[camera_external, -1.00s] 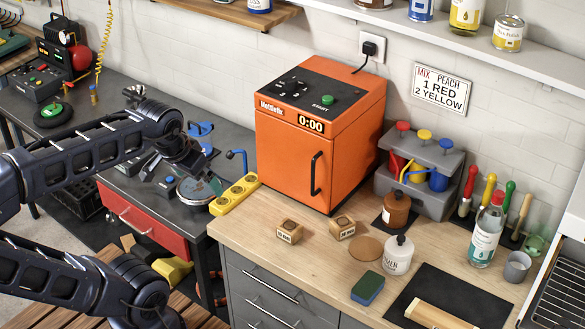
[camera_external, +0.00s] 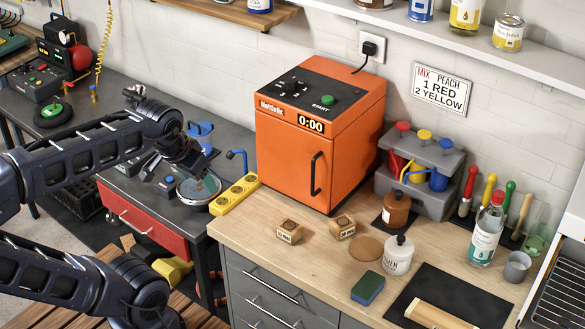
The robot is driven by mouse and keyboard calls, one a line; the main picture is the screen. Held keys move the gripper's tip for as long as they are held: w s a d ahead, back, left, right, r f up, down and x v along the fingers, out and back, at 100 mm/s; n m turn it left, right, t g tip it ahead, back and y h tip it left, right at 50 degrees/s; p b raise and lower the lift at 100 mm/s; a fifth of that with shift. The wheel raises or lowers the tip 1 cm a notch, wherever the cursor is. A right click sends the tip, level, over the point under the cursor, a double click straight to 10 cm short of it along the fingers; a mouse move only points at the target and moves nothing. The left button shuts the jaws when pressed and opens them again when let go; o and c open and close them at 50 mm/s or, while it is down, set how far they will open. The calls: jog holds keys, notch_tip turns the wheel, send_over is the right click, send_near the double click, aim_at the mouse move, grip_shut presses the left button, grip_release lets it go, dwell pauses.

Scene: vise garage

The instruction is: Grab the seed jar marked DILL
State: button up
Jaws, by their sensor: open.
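No label in view reads clearly as DILL. A small white jar with a dark knob lid (camera_external: 398,262) stands on the wooden counter right of centre; the lettering on its front is too small to read surely. A brown jar (camera_external: 396,211) stands behind it on a dark square, its label also unreadable. My gripper (camera_external: 198,168) is at the left, above the grey bench, close over a round dish with a greenish inside (camera_external: 199,189). It is open and I see nothing held. It is well apart from both jars. Its fingertips are small and dark here.
An orange oven (camera_external: 310,160) stands between my gripper and the jars. A yellow power strip (camera_external: 234,195) lies at the counter's left end. Two small wooden blocks (camera_external: 290,232), a sponge (camera_external: 367,289) and a black mat (camera_external: 408,306) are near the white jar. The front left counter is clear.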

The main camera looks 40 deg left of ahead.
jog(key=w+a+f+n+g, duration=0.1)
jog(key=w+a+n, duration=0.4)
jog(key=w+a, duration=0.65)
jog(key=w+a+f+n+g, duration=0.15)
jog(key=w+a+n, duration=0.5)
jog(key=w, duration=0.75)
jog(key=w+a+f+n, duration=0.2)
jog(key=w+a+f, duration=0.1)
jog(key=a+f, duration=0.4)
jog(key=w+a+f+n+g, duration=0.1)
jog(key=w+a+f+n, duration=0.1)
jog(key=a+f, duration=0.6)
jog(key=w+a+f+n+g, duration=0.1)
jog(key=w+a+f, duration=0.3)
jog(key=a+f, duration=0.4)
jog(key=shift+a+f+n, duration=0.15)
jog(key=shift+a+n, duration=0.3)
jog(key=shift+a, duration=1.35)
jog(key=shift+a+f+n, duration=0.1)
jog(key=shift+a+n, duration=0.3)
jog(key=shift+a, duration=1.4)
jog(key=shift+s+a+f, duration=0.1)
jog(key=shift+a+f, duration=0.05)
jog(key=shift+f, duration=0.35)
notch_tip(320, 180, down, 10)
jog(key=shift+s+a+f, duration=0.1)
jog(key=c, duration=1.1)
